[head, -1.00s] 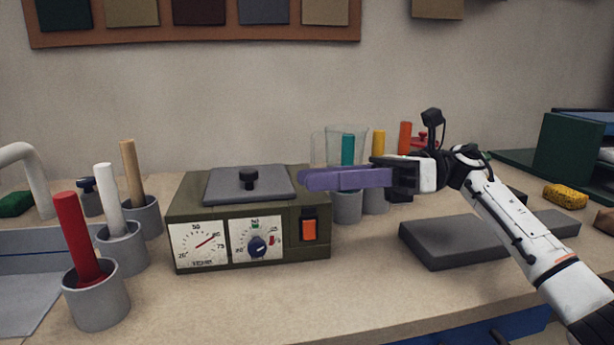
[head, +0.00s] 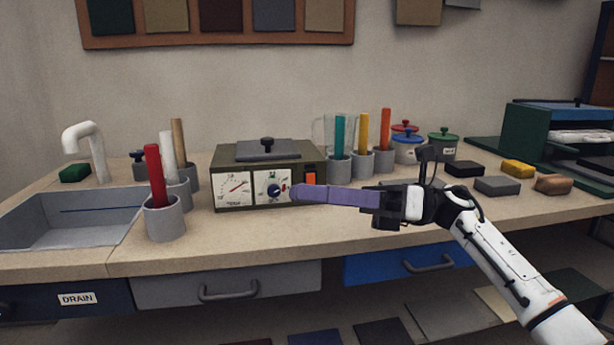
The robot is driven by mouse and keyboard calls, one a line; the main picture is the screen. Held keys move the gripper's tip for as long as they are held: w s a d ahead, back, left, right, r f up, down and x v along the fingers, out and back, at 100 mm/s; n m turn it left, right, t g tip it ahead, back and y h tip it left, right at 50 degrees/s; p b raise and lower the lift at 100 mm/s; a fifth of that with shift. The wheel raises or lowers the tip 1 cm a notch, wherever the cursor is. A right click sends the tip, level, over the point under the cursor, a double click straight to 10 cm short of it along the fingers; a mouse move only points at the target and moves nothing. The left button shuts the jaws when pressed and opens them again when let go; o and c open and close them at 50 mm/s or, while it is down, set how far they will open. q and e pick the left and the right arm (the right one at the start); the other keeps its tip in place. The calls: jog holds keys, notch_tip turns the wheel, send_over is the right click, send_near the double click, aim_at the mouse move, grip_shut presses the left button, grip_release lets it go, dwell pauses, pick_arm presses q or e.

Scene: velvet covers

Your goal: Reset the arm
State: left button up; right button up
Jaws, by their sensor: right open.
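My right gripper (head: 300,193) reaches in from the right and points left, with the white and black arm behind it. Long purple finger-like pieces extend from its black body. They overlap the lower right front of the olive heater box (head: 305,158) in the picture; I cannot tell any contact, and they look nearer to me than the box. The jaws are open, and no separate held object can be made out. My left gripper is not in the head view.
Grey cups with red (head: 155,175), white and tan rods stand left of the box, beside the sink (head: 70,228). More cups with coloured rods (head: 363,135) stand behind the gripper. Drawers (head: 226,288) run below the counter. Blocks (head: 497,186) lie at right.

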jog(key=s+d+f+n+t+h, duration=0.2)
jog(key=d+f+n+t+h, duration=0.3)
jog(key=f+n, duration=0.6)
jog(key=s+d+f+n+t+h, duration=0.15)
jog(key=f+n+t+h, duration=0.25)
jog(key=f+n+t, duration=0.5)
jog(key=s+d+f+n+t+h, duration=0.25)
jog(key=f+n+t+h, duration=0.2)
jog(key=f+n, duration=0.75)
jog(key=s+d+f+m+g+h, duration=0.1)
jog(key=s+d+f+m+g, duration=0.2)
jog(key=s+f, duration=0.55)
jog(key=s+d+f+m+g+h, duration=0.1)
jog(key=s+f+m+g+h, duration=0.15)
jog(key=s+f+m, duration=0.6)
pick_arm(q)
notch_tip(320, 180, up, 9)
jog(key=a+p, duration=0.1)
jog(key=p, duration=1.3)
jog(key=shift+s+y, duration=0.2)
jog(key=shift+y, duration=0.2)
pick_arm(e)
jog(key=s+r+n+g, duration=0.1)
jog(key=s+r, duration=0.1)
jog(key=r, duration=0.3)
jog(key=s+d+r+n+g, duration=0.1)
jog(key=s+r+n, duration=0.1)
jog(key=r, duration=0.4)
jog(key=shift+s+d, duration=0.3)
jog(key=shift+s, duration=0.05)
